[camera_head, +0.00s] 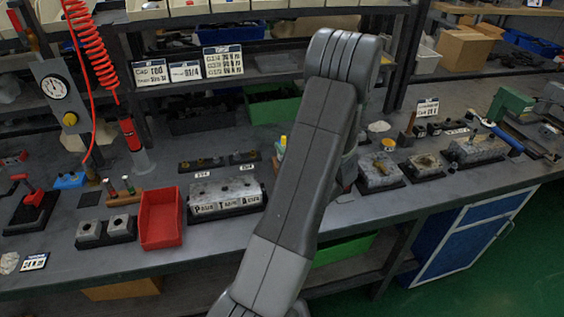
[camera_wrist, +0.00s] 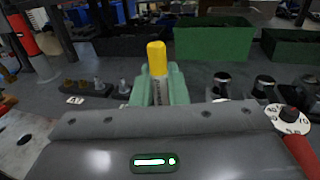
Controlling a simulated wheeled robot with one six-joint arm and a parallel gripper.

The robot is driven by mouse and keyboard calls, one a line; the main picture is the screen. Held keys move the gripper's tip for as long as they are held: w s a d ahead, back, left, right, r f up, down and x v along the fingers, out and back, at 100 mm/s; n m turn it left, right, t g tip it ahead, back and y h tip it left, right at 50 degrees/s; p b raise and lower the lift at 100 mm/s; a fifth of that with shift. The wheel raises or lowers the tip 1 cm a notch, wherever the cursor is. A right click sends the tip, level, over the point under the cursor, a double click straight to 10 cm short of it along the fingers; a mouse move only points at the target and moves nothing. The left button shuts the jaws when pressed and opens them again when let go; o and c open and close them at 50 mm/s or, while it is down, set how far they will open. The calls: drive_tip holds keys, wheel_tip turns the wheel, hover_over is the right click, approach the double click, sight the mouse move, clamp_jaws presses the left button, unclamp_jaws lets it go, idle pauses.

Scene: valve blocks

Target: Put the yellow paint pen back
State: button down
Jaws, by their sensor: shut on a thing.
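The yellow paint pen (camera_wrist: 157,60) stands upright between the pale green fingers of my gripper (camera_wrist: 158,84) in the wrist view. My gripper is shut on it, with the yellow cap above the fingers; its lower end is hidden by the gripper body. In the head view a small yellow tip (camera_head: 283,140) shows left of my arm, which hides most of my gripper.
A red bin (camera_head: 161,218) and a grey valve block (camera_head: 226,198) stand between the wooden block and my arm. A red coiled hose (camera_head: 92,45) hangs at the left. More valve blocks (camera_head: 379,171) stand at right. Bare bench (camera_head: 100,262) runs along the front.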

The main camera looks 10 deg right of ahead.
drive_tip(key=shift+f, duration=2.55)
drive_tip(key=shift+f, duration=0.1)
drive_tip(key=shift+a+f, duration=0.1)
drive_tip(key=shift+f, duration=0.05)
drive_tip(key=c, duration=1.4)
unclamp_jaws()
drive_tip(key=shift+c, duration=0.2)
drive_tip(key=shift+r, duration=0.3)
drive_tip(key=shift+s+f, duration=0.15)
drive_tip(key=shift+s, duration=0.2)
drive_tip(key=b+v, duration=0.2)
drive_tip(key=v, duration=0.9)
drive_tip(key=shift+s, duration=0.2)
